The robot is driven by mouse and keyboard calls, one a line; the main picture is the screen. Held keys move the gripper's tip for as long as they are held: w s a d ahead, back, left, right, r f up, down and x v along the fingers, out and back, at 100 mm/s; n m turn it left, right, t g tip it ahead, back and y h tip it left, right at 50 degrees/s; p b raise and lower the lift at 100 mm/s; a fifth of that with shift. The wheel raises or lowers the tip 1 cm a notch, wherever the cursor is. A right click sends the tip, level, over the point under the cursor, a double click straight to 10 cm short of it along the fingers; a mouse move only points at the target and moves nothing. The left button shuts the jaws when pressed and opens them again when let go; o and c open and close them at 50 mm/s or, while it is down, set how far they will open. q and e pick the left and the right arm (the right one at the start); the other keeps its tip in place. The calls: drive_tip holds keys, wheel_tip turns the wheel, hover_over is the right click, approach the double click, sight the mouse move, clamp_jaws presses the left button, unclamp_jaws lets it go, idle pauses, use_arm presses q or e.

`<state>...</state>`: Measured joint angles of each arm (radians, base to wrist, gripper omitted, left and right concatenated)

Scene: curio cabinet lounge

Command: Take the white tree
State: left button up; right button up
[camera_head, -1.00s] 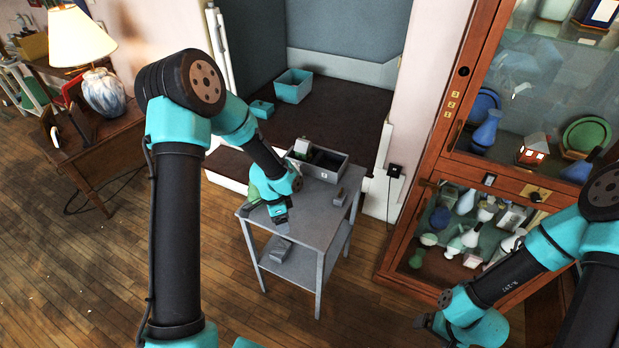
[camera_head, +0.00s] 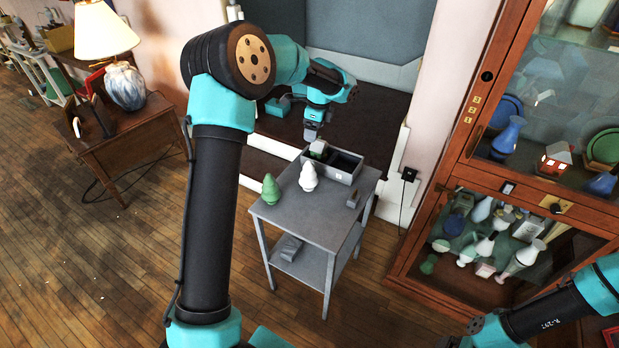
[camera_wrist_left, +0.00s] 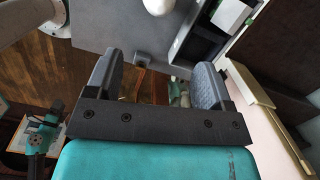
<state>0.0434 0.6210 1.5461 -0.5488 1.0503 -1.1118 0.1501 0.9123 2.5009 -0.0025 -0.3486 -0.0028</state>
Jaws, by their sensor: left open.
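The white tree (camera_head: 308,177) stands upright on the grey cart (camera_head: 322,222), in front of a grey divided box (camera_head: 343,172). A green tree (camera_head: 270,190) stands to its left. My left gripper (camera_head: 311,134) is open and empty, above and behind the white tree, near the box's back left corner. In the left wrist view its two fingers (camera_wrist_left: 157,80) are spread apart, and the white tree's tip (camera_wrist_left: 158,5) shows at the top edge, outside them.
A small grey block (camera_head: 353,200) sits at the cart's right. A glass cabinet (camera_head: 462,200) stands at right, a lamp table (camera_head: 120,150) at left.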

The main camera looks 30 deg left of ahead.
sight(309, 161)
use_arm(q)
drive_tip(key=f, duration=0.4)
drive_tip(key=a+f, duration=0.1)
drive_tip(key=f, duration=0.7)
drive_tip(key=shift+s+a, duration=0.15)
drive_tip(key=shift+a, duration=0.05)
drive_tip(key=shift+a+f, duration=0.2)
drive_tip(key=shift+f, duration=1.1)
drive_tip(key=shift+a+f, duration=0.2)
drive_tip(key=shift+f, duration=1.1)
drive_tip(key=c, duration=1.3)
